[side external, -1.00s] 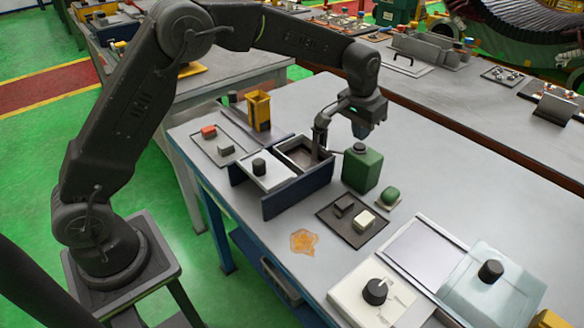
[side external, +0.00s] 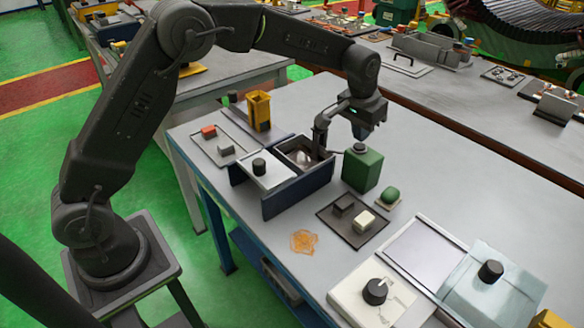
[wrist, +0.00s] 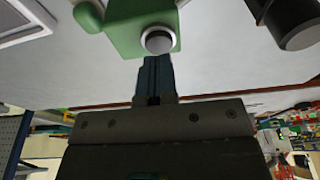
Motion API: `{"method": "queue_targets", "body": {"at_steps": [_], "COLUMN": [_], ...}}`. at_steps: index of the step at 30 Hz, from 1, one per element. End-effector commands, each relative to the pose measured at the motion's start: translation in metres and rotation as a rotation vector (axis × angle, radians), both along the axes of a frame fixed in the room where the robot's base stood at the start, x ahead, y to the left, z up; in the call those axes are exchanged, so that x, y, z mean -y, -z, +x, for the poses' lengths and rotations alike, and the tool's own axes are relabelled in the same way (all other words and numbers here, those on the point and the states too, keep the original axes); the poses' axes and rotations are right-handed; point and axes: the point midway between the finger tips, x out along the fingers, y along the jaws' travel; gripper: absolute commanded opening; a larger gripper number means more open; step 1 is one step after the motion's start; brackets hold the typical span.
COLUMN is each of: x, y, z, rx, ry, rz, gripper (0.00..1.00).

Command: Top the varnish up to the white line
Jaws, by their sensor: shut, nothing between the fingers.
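My gripper (side external: 363,130) points down with its fingers shut and empty, just above the grey cap of a green can (side external: 362,170). In the wrist view, the shut fingers (wrist: 155,68) reach toward the cap of the green can (wrist: 125,28); I cannot tell whether they touch it. A dark blue open-topped tank (side external: 298,194) stands to the left of the can. Its right compartment is open, with a dark bent pipe (side external: 319,138) at its edge and a pale patch inside. I cannot make out the varnish level or a white line.
A white lid with a black knob (side external: 259,166) covers the tank's left part. A dark tray (side external: 347,236) with small blocks and an amber stain (side external: 303,242) lie in front. A yellow holder (side external: 259,109) stands behind. A white dial box (side external: 372,302) is at front right.

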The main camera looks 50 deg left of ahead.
Motion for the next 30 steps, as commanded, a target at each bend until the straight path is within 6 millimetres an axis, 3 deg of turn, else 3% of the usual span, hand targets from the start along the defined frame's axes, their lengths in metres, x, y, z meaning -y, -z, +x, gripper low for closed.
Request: {"method": "queue_targets", "body": {"at_steps": [15, 30], "x": [0.0, 0.0], "y": [0.02, 0.02], "z": [0.0, 0.0], "rx": [-0.002, -0.002], "ry": [0.0, 0.0], "rz": [0.0, 0.0], "gripper": [0.0, 0.0]}}
